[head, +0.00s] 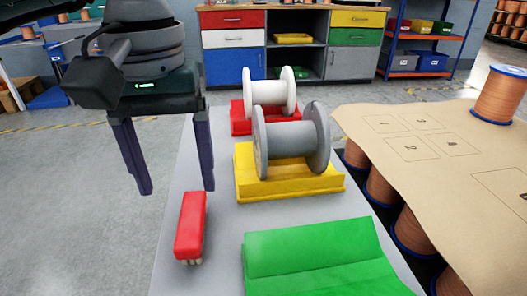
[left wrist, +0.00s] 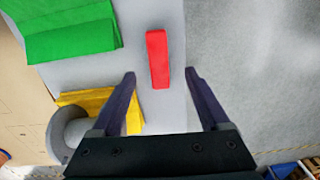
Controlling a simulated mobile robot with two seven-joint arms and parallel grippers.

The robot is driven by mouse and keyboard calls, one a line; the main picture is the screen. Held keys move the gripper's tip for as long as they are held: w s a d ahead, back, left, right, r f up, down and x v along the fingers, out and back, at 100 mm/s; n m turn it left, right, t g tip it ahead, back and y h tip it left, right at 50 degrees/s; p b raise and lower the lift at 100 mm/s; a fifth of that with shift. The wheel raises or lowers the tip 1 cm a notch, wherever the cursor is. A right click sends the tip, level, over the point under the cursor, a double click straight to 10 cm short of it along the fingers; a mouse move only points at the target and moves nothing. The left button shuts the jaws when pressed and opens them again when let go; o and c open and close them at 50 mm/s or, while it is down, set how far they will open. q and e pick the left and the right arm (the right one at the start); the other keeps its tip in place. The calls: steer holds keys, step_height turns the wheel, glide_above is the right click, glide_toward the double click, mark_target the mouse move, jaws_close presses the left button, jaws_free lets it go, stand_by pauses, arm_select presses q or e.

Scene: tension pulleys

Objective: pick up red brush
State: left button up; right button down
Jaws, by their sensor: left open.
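The red brush (head: 190,226) lies on the grey table near its left edge, with light bristles showing at its near end. It also shows in the left wrist view (left wrist: 157,59), beyond and between my fingertips. My left gripper (head: 178,190) is open and empty, with its fingers pointing down. It appears above the table's left edge, a little behind the brush in the head view. In the left wrist view, the open fingers (left wrist: 160,75) stand on either side of the brush's near end, apart from it. My right gripper is not in view.
A green block (head: 315,255) lies to the right of the brush. A yellow block (head: 285,186) holds a grey spool (head: 290,142), and a red block (head: 240,124) holds a white spool (head: 270,92). A brown board (head: 430,170) rests on copper spools at right. Floor is open at left.

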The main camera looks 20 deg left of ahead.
mark_target(190, 220)
arm_select(q)
steer(key=f+b, duration=0.1)
steer(key=f, duration=0.2)
steer(key=f+b, duration=0.1)
steer(key=f, duration=0.2)
steer(key=f+b, duration=0.1)
steer(key=f, duration=0.2)
steer(key=shift+w+f, duration=0.1)
steer(key=shift+w, duration=0.15)
jaws_close()
